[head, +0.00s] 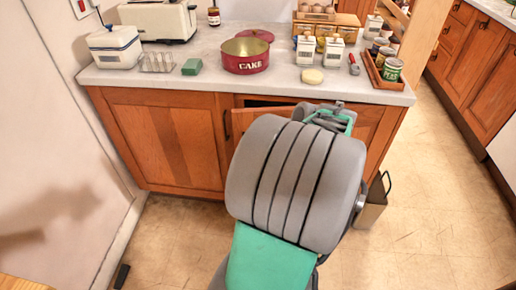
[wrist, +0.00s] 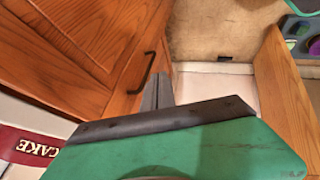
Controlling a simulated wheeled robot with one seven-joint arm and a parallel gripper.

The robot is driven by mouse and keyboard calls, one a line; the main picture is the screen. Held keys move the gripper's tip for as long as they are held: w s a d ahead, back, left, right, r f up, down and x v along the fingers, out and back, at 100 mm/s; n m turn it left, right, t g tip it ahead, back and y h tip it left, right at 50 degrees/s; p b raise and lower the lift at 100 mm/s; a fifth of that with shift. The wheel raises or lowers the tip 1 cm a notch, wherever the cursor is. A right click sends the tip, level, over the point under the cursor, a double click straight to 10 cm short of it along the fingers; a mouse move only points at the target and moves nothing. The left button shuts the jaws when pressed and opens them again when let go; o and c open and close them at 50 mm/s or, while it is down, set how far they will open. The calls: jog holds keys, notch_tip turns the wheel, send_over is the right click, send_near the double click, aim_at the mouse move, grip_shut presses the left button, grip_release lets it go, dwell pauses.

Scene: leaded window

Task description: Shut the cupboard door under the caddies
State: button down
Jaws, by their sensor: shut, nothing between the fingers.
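The cupboard door (head: 243,118) under the caddies stands ajar in the head view, with a dark gap above its top edge. Most of it is hidden behind my arm. The white caddies (head: 306,49) (head: 333,51) stand on the counter above it. In the wrist view, a dark bar handle (wrist: 142,73) shows on the wood close to my gripper (wrist: 158,90), whose grey fingers are shut and empty. I cannot tell whether they touch the wood. A pale opening (wrist: 215,82) and a wooden panel (wrist: 282,85) show to their right. My gripper's tip is hidden in the head view.
The closed left cupboard door (head: 165,140) is beside it. The counter (head: 215,75) carries a red cake tin (head: 245,58), a white bread bin (head: 115,45) and a tray of tins (head: 384,76). A bin (head: 372,210) stands on the floor right of my arm. Floor farther right is clear.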

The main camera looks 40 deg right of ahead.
jog(key=w+d+f+b, duration=0.1)
jog(key=w+d+f, duration=0.4)
jog(key=w+f, duration=0.2)
jog(key=shift+w+f+n, duration=0.3)
jog(key=shift+f, duration=0.15)
jog(key=shift+d, duration=0.1)
